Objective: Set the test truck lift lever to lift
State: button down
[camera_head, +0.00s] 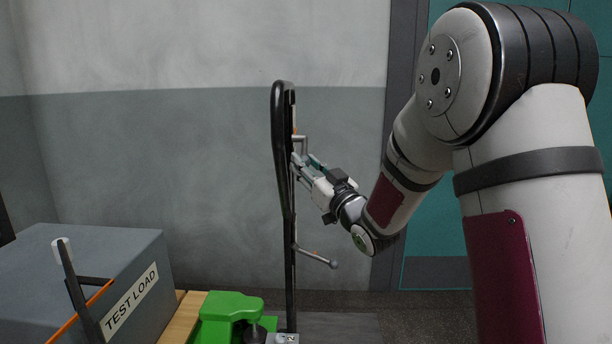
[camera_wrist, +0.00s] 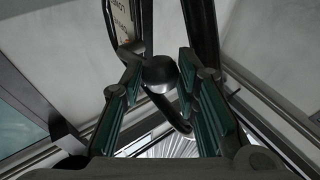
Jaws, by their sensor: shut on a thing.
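The test truck's tall black tiller (camera_head: 280,160) stands upright in the middle of the head view, with a long loop handle at its top. My gripper (camera_head: 303,162) reaches it from the right, at the upper part of the tiller. In the wrist view a dark rounded knob (camera_wrist: 160,70), apparently the end of the lift lever, sits between my two teal-padded fingers. My gripper is shut on it. The lever's shaft is mostly hidden by my gripper in the head view. A pale label (camera_wrist: 123,22) shows on the tiller, its words too small to read.
A thin rod with a ball end (camera_head: 334,264) sticks out right from the tiller below my gripper. A green truck body (camera_head: 228,307) is at the bottom. A grey box marked TEST LOAD (camera_head: 130,305) stands left, with a white-tipped black bar (camera_head: 68,262) before it.

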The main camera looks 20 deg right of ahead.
jog(key=shift+w+a+f+n+y+b, duration=0.15)
jog(key=shift+f+n+y+b, duration=0.2)
jog(key=shift+b, duration=0.75)
jog(key=shift+r, duration=0.1)
jog(key=c, duration=1.5)
grip_release()
jog(key=v, duration=1.2)
jog(key=shift+f, duration=0.25)
